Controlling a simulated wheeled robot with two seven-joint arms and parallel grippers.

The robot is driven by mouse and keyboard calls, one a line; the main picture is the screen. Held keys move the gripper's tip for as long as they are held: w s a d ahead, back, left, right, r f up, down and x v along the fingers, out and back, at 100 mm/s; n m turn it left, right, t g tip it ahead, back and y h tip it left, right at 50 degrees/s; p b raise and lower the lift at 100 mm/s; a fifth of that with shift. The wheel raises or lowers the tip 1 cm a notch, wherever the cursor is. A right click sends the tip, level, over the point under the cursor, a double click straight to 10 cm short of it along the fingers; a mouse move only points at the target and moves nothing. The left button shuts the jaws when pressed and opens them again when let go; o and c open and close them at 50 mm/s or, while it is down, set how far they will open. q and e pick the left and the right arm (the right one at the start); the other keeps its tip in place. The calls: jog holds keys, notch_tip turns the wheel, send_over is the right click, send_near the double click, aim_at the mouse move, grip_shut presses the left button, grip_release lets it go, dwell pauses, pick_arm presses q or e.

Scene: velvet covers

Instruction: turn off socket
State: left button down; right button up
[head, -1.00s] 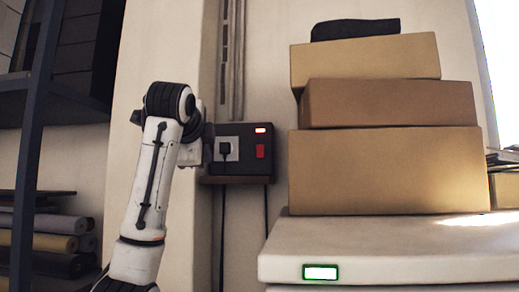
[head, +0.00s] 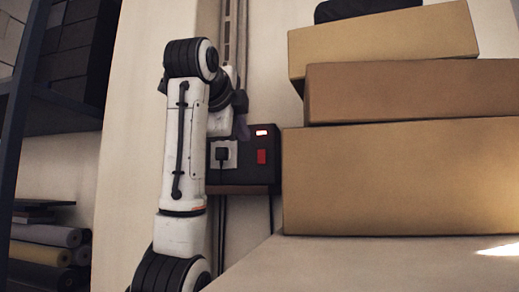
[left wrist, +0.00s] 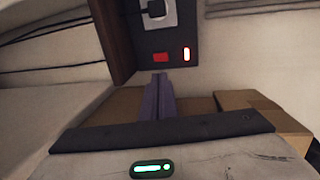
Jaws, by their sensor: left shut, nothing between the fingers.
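A dark socket box (head: 243,160) is on the wall behind my left arm. It has a white plate (head: 231,150) with a black plug (head: 222,154) in it, a lit red-rimmed indicator (head: 262,133) and a red switch (head: 262,156). The left wrist view shows the red switch (left wrist: 160,58) and the lit indicator (left wrist: 187,54). My left gripper (left wrist: 160,78), with purple-grey fingers, is shut and empty, its tips just below the switch in that picture. I cannot tell whether they touch the box. In the head view the gripper (head: 240,128) is partly hidden by its wrist. My right gripper is not in view.
Stacked cardboard boxes (head: 400,180) stand on a pale surface (head: 340,265) right of the socket. Dark cables (head: 222,235) hang below it. A shelf with rolled fabric (head: 45,235) is at the left. A vertical conduit (head: 230,40) runs above the box.

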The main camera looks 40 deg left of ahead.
pick_arm(q)
jog(key=p, duration=0.4)
send_near(262, 153)
jog(key=x, duration=0.5)
jog(key=shift+f, duration=0.1)
jog(key=shift+w+a+p, duration=0.3)
jog(key=shift+w, duration=0.15)
